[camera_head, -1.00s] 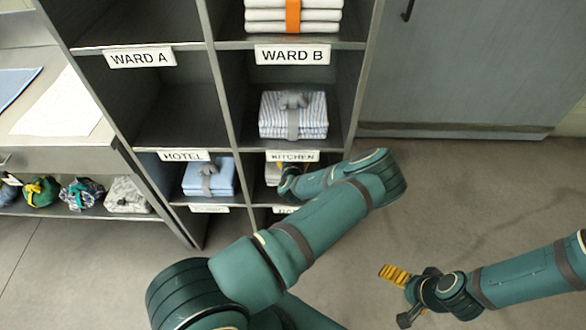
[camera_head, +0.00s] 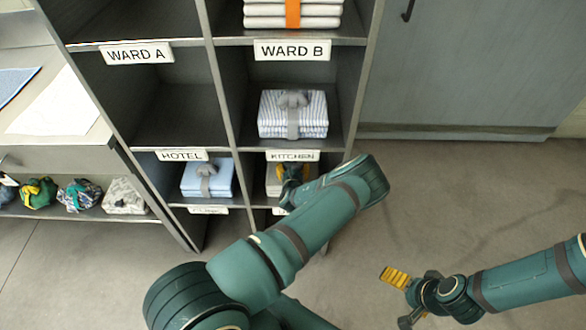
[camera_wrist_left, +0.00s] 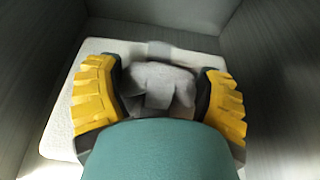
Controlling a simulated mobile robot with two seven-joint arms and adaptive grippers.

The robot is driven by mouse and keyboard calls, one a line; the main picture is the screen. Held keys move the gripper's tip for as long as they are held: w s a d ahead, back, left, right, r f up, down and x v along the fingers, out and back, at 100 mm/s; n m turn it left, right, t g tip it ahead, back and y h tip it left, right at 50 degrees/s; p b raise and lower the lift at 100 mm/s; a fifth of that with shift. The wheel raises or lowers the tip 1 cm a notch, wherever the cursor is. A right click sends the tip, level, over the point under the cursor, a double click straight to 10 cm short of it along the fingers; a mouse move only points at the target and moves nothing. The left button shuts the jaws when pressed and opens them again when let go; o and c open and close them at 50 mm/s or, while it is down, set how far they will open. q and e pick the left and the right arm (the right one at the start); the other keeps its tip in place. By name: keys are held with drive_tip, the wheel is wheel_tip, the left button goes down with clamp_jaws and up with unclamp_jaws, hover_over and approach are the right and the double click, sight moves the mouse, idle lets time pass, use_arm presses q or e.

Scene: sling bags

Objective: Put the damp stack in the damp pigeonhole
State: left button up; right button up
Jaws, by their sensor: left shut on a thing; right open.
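My left gripper (camera_head: 288,174) reaches into the pigeonhole between the KITCHEN label (camera_head: 292,156) and a lower label that my arm mostly covers. In the left wrist view its yellow fingers (camera_wrist_left: 158,98) are shut on the grey knot (camera_wrist_left: 158,84) of a pale folded stack (camera_wrist_left: 60,122). The stack lies flat between dark side walls. In the head view only part of this stack (camera_head: 272,186) shows beside the gripper. I cannot read a damp label. My right gripper (camera_head: 402,299) is open and empty, over the floor at the lower right.
A striped stack (camera_head: 311,112) sits above the KITCHEN label and a blue stack (camera_head: 194,178) below the HOTEL label (camera_head: 181,155). An orange-banded stack (camera_head: 320,12) is at the top. Several bundles (camera_head: 38,193) lie on a low shelf at left. The floor at right is clear.

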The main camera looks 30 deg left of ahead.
use_arm(q)
drive_tip(key=o, duration=1.2)
drive_tip(key=shift+o, duration=0.2)
drive_tip(key=p+v, duration=0.3)
drive_tip(key=v, duration=0.8)
drive_tip(key=s+d+f+n+g+h, duration=0.1)
drive_tip(key=s+d+f+n+g, duration=0.15)
drive_tip(key=s+n, duration=0.35)
drive_tip(key=s+d+f+n+g+h, duration=0.1)
drive_tip(key=s+d+f+n+g, duration=0.15)
drive_tip(key=s+n+g, duration=0.4)
drive_tip(key=s+d+r+n+g+h, duration=0.1)
drive_tip(key=s+d+r+n+h, duration=0.3)
drive_tip(key=d+r+n+h, duration=0.5)
drive_tip(key=d+r+n, duration=0.4)
drive_tip(key=d+n, duration=0.3)
drive_tip(key=n, duration=0.3)
drive_tip(key=shift+d+r, duration=0.3)
drive_tip(key=shift+d, duration=0.05)
